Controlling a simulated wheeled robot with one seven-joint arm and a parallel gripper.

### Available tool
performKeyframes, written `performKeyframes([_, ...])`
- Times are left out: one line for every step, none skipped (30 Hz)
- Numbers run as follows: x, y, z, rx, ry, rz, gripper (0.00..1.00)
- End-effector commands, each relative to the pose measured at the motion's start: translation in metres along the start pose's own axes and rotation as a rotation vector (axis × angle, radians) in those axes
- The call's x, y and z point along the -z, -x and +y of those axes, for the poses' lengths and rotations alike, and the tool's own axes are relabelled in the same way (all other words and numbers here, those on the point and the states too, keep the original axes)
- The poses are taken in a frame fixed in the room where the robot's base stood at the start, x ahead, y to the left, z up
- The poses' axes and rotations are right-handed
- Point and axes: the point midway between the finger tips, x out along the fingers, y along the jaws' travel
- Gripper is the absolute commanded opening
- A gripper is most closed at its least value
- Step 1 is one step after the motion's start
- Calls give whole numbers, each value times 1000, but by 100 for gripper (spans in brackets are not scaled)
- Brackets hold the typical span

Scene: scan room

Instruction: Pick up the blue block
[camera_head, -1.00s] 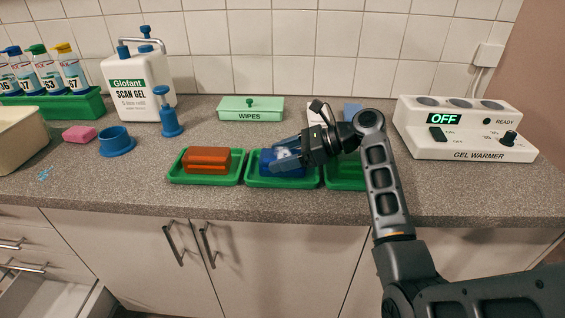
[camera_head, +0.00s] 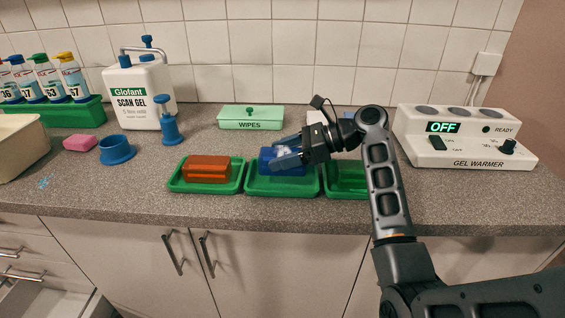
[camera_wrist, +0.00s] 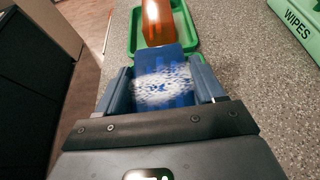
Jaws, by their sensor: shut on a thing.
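The blue block (camera_head: 268,158) is between the fingers of my gripper (camera_head: 287,158), above the middle green tray (camera_head: 284,187). In the wrist view the blue block (camera_wrist: 165,80) sits between both fingers of my gripper (camera_wrist: 166,84), with a speckled pale patch on its face. My gripper is shut on it. The bare floor of the middle tray shows below the block, so the block looks raised off it. The fingers partly cover the block in the head view.
An orange block (camera_head: 207,168) lies in the left green tray (camera_head: 180,182). A right green tray (camera_head: 346,182) is partly behind my arm. A wipes box (camera_head: 251,118) stands behind, a gel warmer (camera_head: 465,145) at right. A pink block (camera_head: 80,143) and blue ring (camera_head: 116,149) are at left.

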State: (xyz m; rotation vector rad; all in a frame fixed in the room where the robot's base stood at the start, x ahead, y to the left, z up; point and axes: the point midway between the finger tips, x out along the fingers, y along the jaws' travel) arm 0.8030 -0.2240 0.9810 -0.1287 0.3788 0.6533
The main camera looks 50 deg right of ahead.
Motion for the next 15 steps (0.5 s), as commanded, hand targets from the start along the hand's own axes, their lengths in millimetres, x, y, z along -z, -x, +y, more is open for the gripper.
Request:
performKeyframes([-12,4,0,2,8,-2,25])
performKeyframes([-15,5,5,-1,7,-1,25])
performKeyframes([-19,5,15,-2,6,0,25])
performKeyframes([-23,6,22,-1,7,0,25])
performKeyframes([-27,7,29,-1,7,0,25])
performKeyframes([-33,8,39,-1,7,0,25])
performKeyframes([-38,8,46,-1,7,-1,25])
performKeyframes([-42,9,53,-1,7,-1,25])
performKeyframes([-47,10,61,0,7,-1,25])
performKeyframes([-51,11,67,-1,6,-1,25])
performKeyframes([-54,12,73,-1,6,-1,25])
performKeyframes([-58,12,80,-1,5,0,25])
performKeyframes([-62,13,85,0,6,-1,25])
performKeyframes([-64,14,90,-1,5,-1,25])
performKeyframes([-68,14,96,-1,5,-1,25])
